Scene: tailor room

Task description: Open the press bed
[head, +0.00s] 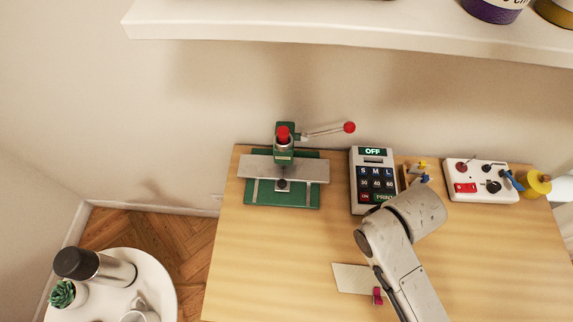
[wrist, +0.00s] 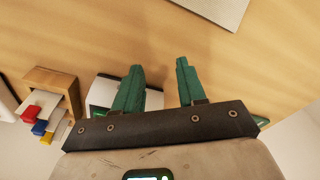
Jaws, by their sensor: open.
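The green press (head: 284,160) stands at the back left of the table. A flat grey plate (head: 312,170), perhaps its bed, lies crosswise over its green base (head: 304,198). A red knob (head: 283,133) tops the press, and its lever ends in a red ball (head: 349,127) at the right. My gripper (wrist: 160,65) is open and empty in the wrist view, its two green fingers apart over the table. In the head view my arm hides the fingers, right of the press. The press is not clearly seen in the wrist view.
A label device (head: 376,178) stands right of the press, partly behind a finger in the wrist view (wrist: 103,96). A small wooden holder (wrist: 50,86), a white switch box (head: 480,180) and a yellow spool (head: 537,184) are nearby. The table (head: 260,260) is clear before the press.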

